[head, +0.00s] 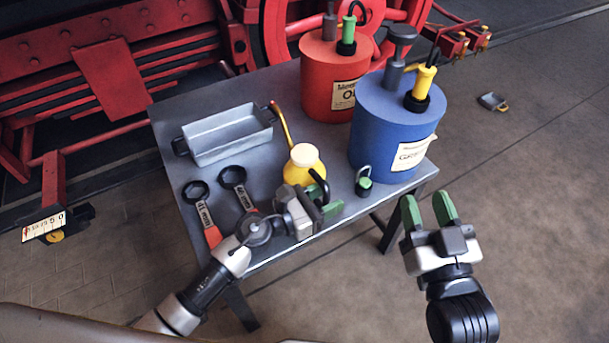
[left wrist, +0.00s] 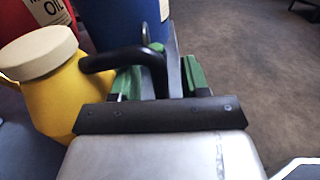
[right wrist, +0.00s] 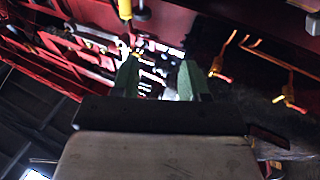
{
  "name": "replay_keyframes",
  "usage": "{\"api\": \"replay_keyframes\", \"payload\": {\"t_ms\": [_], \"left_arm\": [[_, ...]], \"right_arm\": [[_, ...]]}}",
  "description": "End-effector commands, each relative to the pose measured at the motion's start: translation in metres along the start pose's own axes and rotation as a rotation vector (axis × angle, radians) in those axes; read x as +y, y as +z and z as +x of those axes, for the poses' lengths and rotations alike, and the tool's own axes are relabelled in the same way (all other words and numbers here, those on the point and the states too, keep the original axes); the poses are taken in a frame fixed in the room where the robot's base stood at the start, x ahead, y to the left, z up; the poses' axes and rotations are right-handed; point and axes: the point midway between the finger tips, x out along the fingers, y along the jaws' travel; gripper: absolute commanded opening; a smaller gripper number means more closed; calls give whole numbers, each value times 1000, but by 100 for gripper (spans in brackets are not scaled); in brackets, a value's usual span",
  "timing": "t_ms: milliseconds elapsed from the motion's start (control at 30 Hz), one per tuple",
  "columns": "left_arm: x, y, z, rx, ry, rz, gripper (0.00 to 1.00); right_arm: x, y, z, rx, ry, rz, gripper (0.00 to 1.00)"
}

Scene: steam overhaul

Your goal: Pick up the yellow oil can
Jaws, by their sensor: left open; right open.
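The yellow oil can (head: 297,174) stands upright near the front edge of the grey table, with a cream lid, a thin orange spout pointing up and away, and a black handle (head: 319,184) on its near right side. My left gripper (head: 325,207) is open beside the can, at the handle. In the left wrist view the can (left wrist: 62,95) is at left, and its black handle (left wrist: 118,58) reaches across between the green fingers; contact cannot be told. My right gripper (head: 428,208) is open and empty over the floor, right of the table.
A blue drum (head: 385,140) and a red drum (head: 320,80) with pumps stand behind the can. A grey tray (head: 228,135) and two ring wrenches (head: 233,177) lie at left. A small green-and-black item (head: 363,184) is close right of the can. Red locomotive parts are behind the table.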

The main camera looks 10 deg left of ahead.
Motion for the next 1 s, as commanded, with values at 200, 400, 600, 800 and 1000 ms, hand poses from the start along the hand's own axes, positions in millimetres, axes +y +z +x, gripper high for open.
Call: {"api": "replay_keyframes", "payload": {"t_ms": [200,400,600,800,1000], "left_arm": [[0,0,0,0,0,0,16],[0,0,-1,0,0,0,0],[0,1,0,-2,1,3,0],[0,4,0,-2,1,2,0],[1,12,0,-3,1,4,0]], "right_arm": [[0,0,0,-1,0,0,44],[0,0,0,-1,0,0,44],[0,0,0,-1,0,0,44],[0,1,0,-18,0,0,44],[3,16,-3,-142,6,-5,44]]}}
